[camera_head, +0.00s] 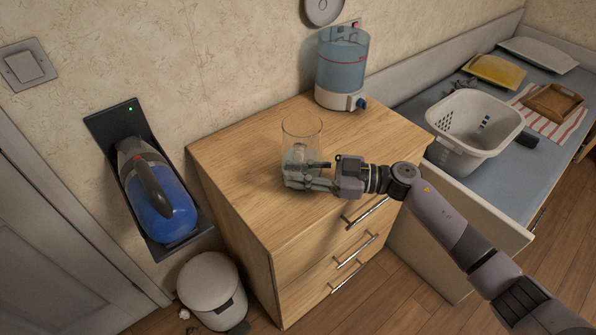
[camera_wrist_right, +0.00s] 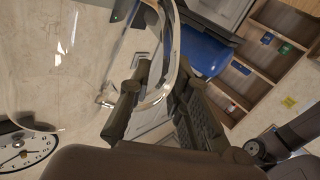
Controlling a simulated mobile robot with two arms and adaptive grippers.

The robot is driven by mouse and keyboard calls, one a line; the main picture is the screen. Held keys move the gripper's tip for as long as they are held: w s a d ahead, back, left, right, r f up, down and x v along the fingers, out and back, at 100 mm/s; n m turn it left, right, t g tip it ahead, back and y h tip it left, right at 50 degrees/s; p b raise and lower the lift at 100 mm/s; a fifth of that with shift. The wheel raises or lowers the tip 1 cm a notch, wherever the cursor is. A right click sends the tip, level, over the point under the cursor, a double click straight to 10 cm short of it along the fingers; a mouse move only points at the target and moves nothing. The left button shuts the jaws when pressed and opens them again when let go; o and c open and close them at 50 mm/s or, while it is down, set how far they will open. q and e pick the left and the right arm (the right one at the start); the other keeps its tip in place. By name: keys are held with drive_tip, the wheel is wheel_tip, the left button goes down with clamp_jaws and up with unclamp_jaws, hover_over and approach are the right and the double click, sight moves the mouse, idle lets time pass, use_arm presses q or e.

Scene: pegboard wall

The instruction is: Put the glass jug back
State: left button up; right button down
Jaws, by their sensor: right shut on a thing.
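The clear glass jug (camera_head: 303,132) is upright at the dresser top, its lower part behind my right gripper. I cannot tell whether its bottom touches the wood. My right gripper (camera_head: 308,178) is shut on the jug, reaching in from the right. In the right wrist view, the jug's transparent wall (camera_wrist_right: 95,60) fills the upper left, and the fingers (camera_wrist_right: 158,100) close around a curved glass strip that looks like its handle. My left gripper is not in view.
A water dispenser (camera_head: 341,68) with a blue tap stands at the back of the dresser (camera_head: 240,165). The dresser top left of the jug is clear. A blue handheld vacuum (camera_head: 160,205) hangs on the wall. A white bin (camera_head: 211,285) stands below. A white basket (camera_head: 470,125) is on the bed.

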drive_tip(key=shift+r, duration=0.15)
drive_tip(key=c, duration=1.9)
unclamp_jaws()
drive_tip(key=o, duration=0.4)
drive_tip(key=shift+s, duration=0.1)
drive_tip(key=shift+d, duration=0.1)
drive_tip(key=shift+s+d+b, duration=0.3)
drive_tip(key=shift+d, duration=1.65)
drive_tip(key=shift+s+d+b, duration=0.3)
drive_tip(key=shift+s+d, duration=0.05)
drive_tip(key=shift+d, duration=1.6)
drive_tip(key=shift+s+d+b, duration=0.3)
drive_tip(key=shift+d, duration=1.65)
